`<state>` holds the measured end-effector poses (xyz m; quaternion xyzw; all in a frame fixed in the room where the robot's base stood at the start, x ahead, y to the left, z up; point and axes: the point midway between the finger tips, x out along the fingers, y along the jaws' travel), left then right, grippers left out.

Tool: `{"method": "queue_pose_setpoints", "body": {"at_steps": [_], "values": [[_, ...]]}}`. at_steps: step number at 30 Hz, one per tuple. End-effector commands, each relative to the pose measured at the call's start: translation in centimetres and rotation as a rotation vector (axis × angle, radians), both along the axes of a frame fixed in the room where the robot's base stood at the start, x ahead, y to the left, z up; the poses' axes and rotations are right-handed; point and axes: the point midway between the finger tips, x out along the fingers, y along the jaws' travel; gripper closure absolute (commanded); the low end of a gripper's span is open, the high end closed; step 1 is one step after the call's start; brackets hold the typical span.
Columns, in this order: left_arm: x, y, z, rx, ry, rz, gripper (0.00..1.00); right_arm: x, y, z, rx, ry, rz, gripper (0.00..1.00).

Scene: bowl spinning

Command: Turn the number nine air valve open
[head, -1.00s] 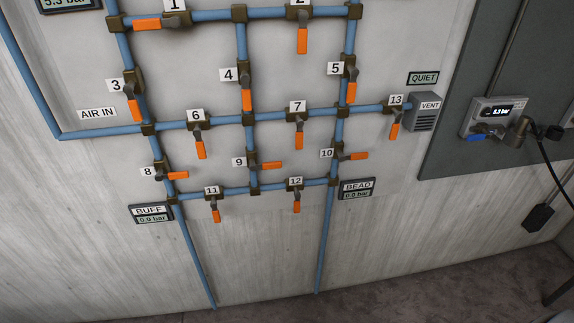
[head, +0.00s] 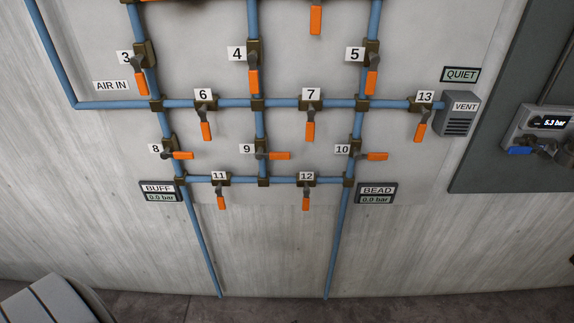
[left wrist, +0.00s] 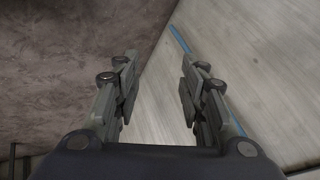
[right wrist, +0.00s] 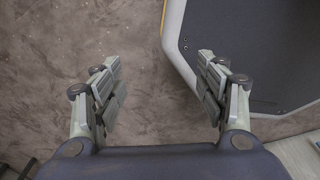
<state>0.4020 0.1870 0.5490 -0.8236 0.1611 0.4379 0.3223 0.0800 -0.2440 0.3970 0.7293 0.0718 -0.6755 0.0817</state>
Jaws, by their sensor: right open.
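The number nine valve (head: 262,149) sits on a vertical blue pipe, low in the middle of the wall panel in the head view. Its orange handle (head: 280,156) points right, level and across the pipe. Its white "9" label (head: 247,149) is just to the left. My left gripper (left wrist: 158,98) is open and empty in the left wrist view, with wall and floor beyond it. My right gripper (right wrist: 160,85) is open and empty over the floor in the right wrist view. Neither gripper shows in the head view, and neither is near the valve.
Valves 8 (head: 170,152) and 10 (head: 358,154) flank it with level handles. Valves 6 (head: 206,120), 7 (head: 311,118), 11 (head: 220,188) and 12 (head: 306,188) have handles pointing down. BUFF (head: 161,198) and BEAD (head: 376,199) gauges read 0.0 bar. A vent box (head: 460,114) is at right.

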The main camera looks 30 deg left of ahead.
Motion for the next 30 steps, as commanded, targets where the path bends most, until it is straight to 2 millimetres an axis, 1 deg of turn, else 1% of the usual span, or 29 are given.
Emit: {"method": "queue_pose_setpoints", "body": {"at_steps": [1, 2, 3, 5, 6, 8, 9, 11, 12, 13, 14, 15, 18, 21, 24, 27, 30], "values": [[3.7, 0.1, 2.3, 0.048, -0.079, -0.036, 0.62, 0.1, 0.1, -1.4, 0.001, -0.002, -0.001, 0.33], [5.6, 0.2, 4.1, 0.083, -0.121, -0.057, 0.62, 0.2, 0.2, -1.8, 0.003, -0.003, -0.001, 0.33], [8.0, 0.6, 6.7, 0.132, -0.176, -0.083, 0.62, 0.2, 0.4, -2.4, 0.004, -0.004, -0.002, 0.33], [11.0, 1.3, 10.7, 0.213, -0.256, -0.111, 0.62, 0.4, 0.7, -3.2, 0.008, -0.006, -0.002, 0.33], [12.8, 1.8, 13.6, 0.27, -0.307, -0.125, 0.62, 0.5, 0.9, -3.7, 0.011, -0.008, -0.003, 0.33], [14.8, 2.9, 18.0, 0.357, -0.379, -0.136, 0.62, 0.7, 1.2, -4.5, 0.015, -0.011, -0.004, 0.33], [15.9, 3.7, 21.0, 0.418, -0.424, -0.135, 0.62, 0.9, 1.5, -5.0, 0.018, -0.014, -0.005, 0.33], [16.9, 5.1, 25.7, 0.512, -0.485, -0.126, 0.62, 1.1, 1.7, -5.8, 0.021, -0.017, -0.005, 0.33], [17.2, 6.1, 28.6, 0.574, -0.52, -0.116, 0.62, 1.2, 1.8, -6.3, 0.022, -0.019, -0.005, 0.33], [17.2, 6.9, 30.8, 0.618, -0.544, -0.104, 0.62, 1.2, 1.8, -6.6, 0.022, -0.019, -0.004, 0.33], [17.2, 7.6, 32.8, 0.661, -0.565, -0.09, 0.62, 1.2, 1.8, -6.9, 0.022, -0.02, -0.004, 0.33], [16.8, 8.6, 35.4, 0.715, -0.588, -0.07, 0.62, 1.2, 1.8, -7.4, 0.021, -0.02, -0.004, 0.33], [15.5, 10.8, 40.6, 0.828, -0.628, -0.019, 0.62, 1.2, 1.6, -8.2, 0.019, -0.019, -0.003, 0.33], [14.0, 12.4, 44.2, 0.906, -0.649, 0.026, 0.62, 1.2, 1.3, -8.7, 0.016, -0.019, -0.003, 0.33], [12.9, 13.4, 46.1, 0.951, -0.654, 0.054, 0.62, 1.1, 1.0, -8.9, 0.012, -0.017, -0.001, 0.33], [12.7, 13.9, 47.0, 0.97, -0.656, 0.066, 0.62, 1.0, 0.8, -8.9, 0.01, -0.015, 0.0, 0.33], [13.6, 14.4, 47.3, 0.973, -0.658, 0.067, 0.62, 0.9, 0.7, -8.6, 0.009, -0.014, 0.0, 0.33]]}}
